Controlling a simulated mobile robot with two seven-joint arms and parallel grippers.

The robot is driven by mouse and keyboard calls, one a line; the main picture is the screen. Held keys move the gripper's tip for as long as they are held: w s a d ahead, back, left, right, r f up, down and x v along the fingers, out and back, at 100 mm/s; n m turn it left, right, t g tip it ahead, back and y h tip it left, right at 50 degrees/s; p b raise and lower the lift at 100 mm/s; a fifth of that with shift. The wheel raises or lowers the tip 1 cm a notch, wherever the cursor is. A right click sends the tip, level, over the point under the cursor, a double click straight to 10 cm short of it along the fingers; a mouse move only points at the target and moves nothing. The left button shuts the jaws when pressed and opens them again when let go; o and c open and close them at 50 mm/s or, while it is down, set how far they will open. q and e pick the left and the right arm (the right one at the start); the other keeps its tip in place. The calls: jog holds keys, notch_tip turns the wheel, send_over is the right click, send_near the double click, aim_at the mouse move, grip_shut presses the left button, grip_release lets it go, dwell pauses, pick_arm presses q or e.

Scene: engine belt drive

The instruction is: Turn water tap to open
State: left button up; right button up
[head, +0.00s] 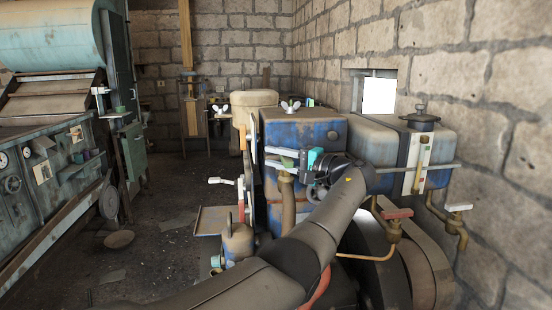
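Two other taps show at right, one with a red handle (396,213) and one with a white handle (458,207). Nothing marks which one is the water tap. My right gripper is not in view.
A second blue tank (440,150) stands against the brick wall at right. A large dark wheel (375,265) lies below my forearm. A white-handled lever (222,181) stands left of the engine. The floor (165,235) between engine and the left machine is mostly open.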

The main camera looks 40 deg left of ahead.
pick_arm(q)
jog(key=shift+o, duration=1.4)
jog(key=shift+d, duration=0.1)
jog(key=w+d+b, duration=0.1)
jog(key=w+d, duration=0.1)
jog(key=d, duration=1.3)
